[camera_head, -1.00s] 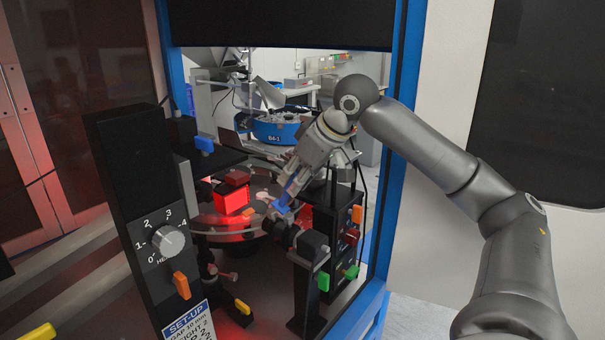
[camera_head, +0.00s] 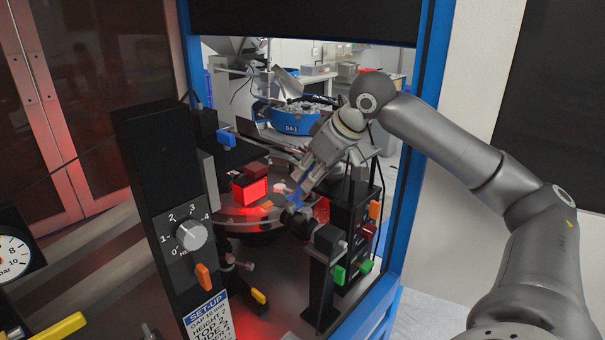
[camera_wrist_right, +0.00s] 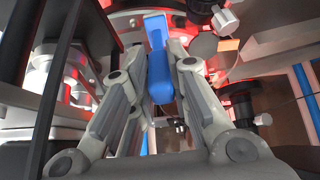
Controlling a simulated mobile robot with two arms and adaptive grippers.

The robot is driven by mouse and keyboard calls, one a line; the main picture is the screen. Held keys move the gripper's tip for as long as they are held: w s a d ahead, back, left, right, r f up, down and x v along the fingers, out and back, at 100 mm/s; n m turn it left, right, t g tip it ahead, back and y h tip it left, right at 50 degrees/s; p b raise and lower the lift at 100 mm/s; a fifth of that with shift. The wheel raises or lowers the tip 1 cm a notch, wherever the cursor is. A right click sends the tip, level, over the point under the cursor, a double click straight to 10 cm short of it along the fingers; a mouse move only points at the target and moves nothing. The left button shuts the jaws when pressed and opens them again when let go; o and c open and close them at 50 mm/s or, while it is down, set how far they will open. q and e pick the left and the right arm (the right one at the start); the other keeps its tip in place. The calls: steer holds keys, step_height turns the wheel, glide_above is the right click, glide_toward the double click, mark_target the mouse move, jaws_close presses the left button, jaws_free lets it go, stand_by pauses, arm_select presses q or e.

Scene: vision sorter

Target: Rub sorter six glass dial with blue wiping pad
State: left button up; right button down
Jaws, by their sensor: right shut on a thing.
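My right gripper (camera_head: 301,190) reaches down over the sorter from the right and is shut on the blue wiping pad (camera_head: 290,196). In the right wrist view the blue pad (camera_wrist_right: 158,62) stands between the two fingers (camera_wrist_right: 159,80), its far end sticking out past the tips. The glass dial (camera_head: 236,222) is a round disc plate in the middle of the machine, lit red near a glowing red block (camera_head: 250,189). The pad is over the dial's right side; I cannot tell whether it touches. My left gripper is not in view.
A black post with a numbered knob (camera_head: 191,236) stands at the front left. A black camera-like unit (camera_head: 328,240) and a post with coloured clamps (camera_head: 366,230) crowd the right side. A blue door frame (camera_head: 420,150) borders my right arm. A blue bowl feeder (camera_head: 292,118) is behind.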

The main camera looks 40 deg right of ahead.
steer(key=shift+s+f, duration=0.25)
steer(key=shift+s, duration=0.05)
steer(key=shift+d, duration=0.2)
steer(key=shift+a+r+p, duration=0.4)
steer(key=shift+p, duration=0.35)
steer(key=shift+w+f, duration=0.15)
steer(key=shift+w, duration=0.15)
steer(key=shift+w+p, duration=0.1)
steer(key=shift+p, duration=0.55)
steer(key=shift+w+a+r+p, duration=0.2)
steer(key=shift+w+p, duration=0.45)
steer(key=shift+p, duration=0.55)
steer(key=shift+w+f+p, duration=0.1)
steer(key=shift+w+p, duration=0.4)
steer(key=shift+p, duration=0.1)
steer(key=shift+w+f, duration=0.1)
steer(key=shift+f, duration=0.1)
